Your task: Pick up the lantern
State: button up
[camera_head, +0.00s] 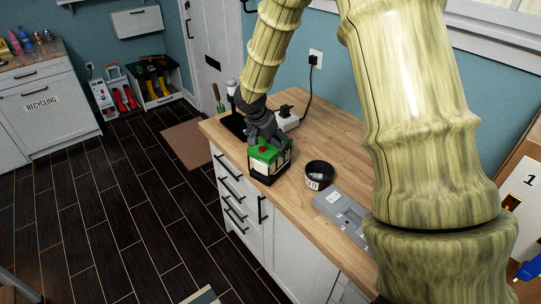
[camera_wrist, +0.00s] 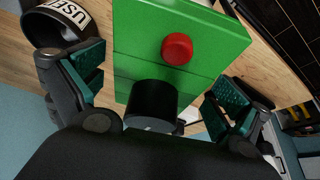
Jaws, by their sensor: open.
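The lantern (camera_head: 268,158) stands on the wooden counter near its front edge, with a green top, a red button and pale sides in a dark frame. In the wrist view the lantern's green top (camera_wrist: 200,45) fills the upper middle, with the red button and a black cylindrical part on it. My gripper (camera_head: 262,136) is just above the lantern. In the wrist view my gripper (camera_wrist: 157,82) is open, with one teal-padded finger on each side of the lantern. I cannot tell whether either finger touches it.
A black bowl (camera_head: 319,172) labelled USED stands close right of the lantern, with a grey numbered tray (camera_head: 342,214) beyond it. A plugged-in device (camera_head: 286,120) with a cord sits behind the gripper. The wooden counter (camera_head: 290,194) ends at a drawer front; dark floor lies left.

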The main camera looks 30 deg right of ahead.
jog(key=shift+d+f, duration=0.1)
jog(key=shift+f, duration=0.3)
jog(key=c, duration=1.7)
jog(key=shift+c, duration=1.1)
jog(key=shift+w+r, duration=0.1)
jog(key=shift+r, duration=0.05)
